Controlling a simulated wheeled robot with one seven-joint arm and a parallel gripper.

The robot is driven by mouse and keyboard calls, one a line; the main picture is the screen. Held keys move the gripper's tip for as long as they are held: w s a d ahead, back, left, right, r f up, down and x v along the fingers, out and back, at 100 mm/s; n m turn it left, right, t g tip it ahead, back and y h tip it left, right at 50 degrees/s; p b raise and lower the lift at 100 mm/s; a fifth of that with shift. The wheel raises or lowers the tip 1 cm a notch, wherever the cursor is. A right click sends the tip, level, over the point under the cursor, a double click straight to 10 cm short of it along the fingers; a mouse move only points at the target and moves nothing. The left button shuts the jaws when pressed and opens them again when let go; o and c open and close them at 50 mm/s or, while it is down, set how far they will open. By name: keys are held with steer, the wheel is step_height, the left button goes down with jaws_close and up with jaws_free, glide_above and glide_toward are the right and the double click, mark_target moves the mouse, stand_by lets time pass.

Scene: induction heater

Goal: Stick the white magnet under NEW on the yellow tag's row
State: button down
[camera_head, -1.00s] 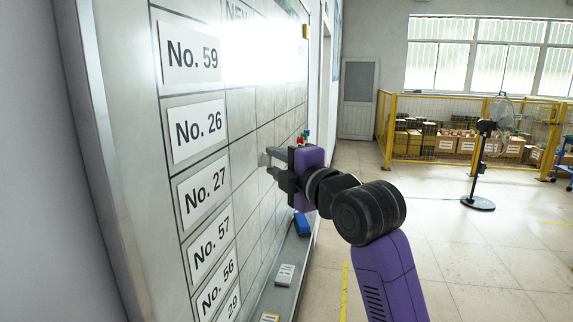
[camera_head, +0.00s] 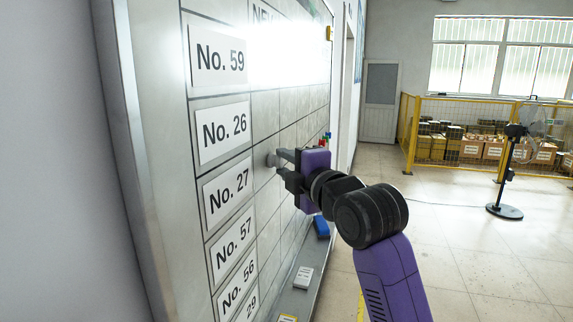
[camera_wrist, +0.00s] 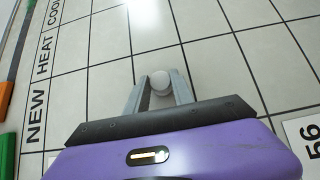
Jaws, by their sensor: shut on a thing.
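The white magnet (camera_wrist: 160,82) is a small round disc held between my gripper's fingertips (camera_wrist: 156,88). In the head view the magnet (camera_head: 271,160) is a pale disc close to the whiteboard's grid, around the level of the No. 26 and No. 27 labels. My gripper (camera_head: 278,162) is shut on it. I cannot tell whether it touches the board. The NEW heading (camera_head: 265,13) is at the grid's top, partly washed out by glare, and NEW (camera_wrist: 37,118) also shows at the left of the wrist view. I cannot make out a yellow tag on a row.
Number labels such as No. 26 (camera_head: 223,131) and No. 27 (camera_head: 229,194) line the board's left column. A small yellow piece (camera_head: 330,33) is at its far upper edge. The ledge below holds a blue item (camera_head: 321,227) and a white block (camera_head: 302,278).

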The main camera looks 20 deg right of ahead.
steer(key=shift+a, duration=0.1)
steer(key=c, duration=1)
jaws_free()
steer(key=shift+w, duration=0.1)
steer(key=s, duration=0.2)
steer(key=s+b, duration=0.1)
steer(key=s, duration=0.2)
steer(key=s+d+b, duration=0.1)
steer(key=s, duration=0.1)
steer(key=shift+s+d, duration=0.1)
steer(key=shift+s, duration=0.3)
